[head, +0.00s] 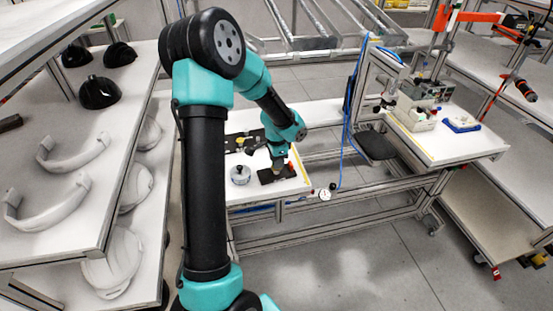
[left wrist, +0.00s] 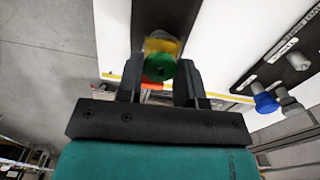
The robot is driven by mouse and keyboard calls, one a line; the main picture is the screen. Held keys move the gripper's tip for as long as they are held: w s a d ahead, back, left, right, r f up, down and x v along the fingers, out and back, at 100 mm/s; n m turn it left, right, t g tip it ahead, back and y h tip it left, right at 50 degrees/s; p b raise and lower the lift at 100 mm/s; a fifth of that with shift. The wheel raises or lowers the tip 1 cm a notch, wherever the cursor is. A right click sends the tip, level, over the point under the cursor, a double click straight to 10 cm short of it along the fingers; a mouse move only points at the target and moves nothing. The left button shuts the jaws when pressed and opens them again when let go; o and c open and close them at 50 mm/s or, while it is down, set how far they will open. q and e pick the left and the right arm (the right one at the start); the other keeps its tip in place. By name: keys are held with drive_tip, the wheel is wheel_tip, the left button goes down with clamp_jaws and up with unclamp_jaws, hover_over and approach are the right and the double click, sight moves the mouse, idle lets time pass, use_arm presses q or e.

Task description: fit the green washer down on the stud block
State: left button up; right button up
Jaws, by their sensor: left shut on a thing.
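The green washer (left wrist: 159,67) is between the fingertips of my left gripper (left wrist: 160,82) in the left wrist view, and the gripper is shut on it. A yellowish, blurred piece shows just beyond the washer, and a bit of orange shows below it. In the head view my left gripper (head: 279,164) hangs low over a dark block (head: 271,178) on the white table, which seems to be the stud block. A dark surface (left wrist: 160,13) also lies beyond the washer in the left wrist view. Whether washer and block touch, I cannot tell. My right gripper is not seen.
A round white part with a dark knob (head: 240,175) stands left of the block. A black plate (head: 238,142) lies behind; blue (left wrist: 265,102) and grey (left wrist: 290,104) knobs show at right in the left wrist view.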

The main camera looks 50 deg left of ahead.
use_arm(q)
drive_tip(key=shift+f, duration=0.85)
drive_tip(key=o, duration=1)
wheel_tip(320, 180, up, 17)
drive_tip(key=shift+r, duration=0.2)
idle(0.7)
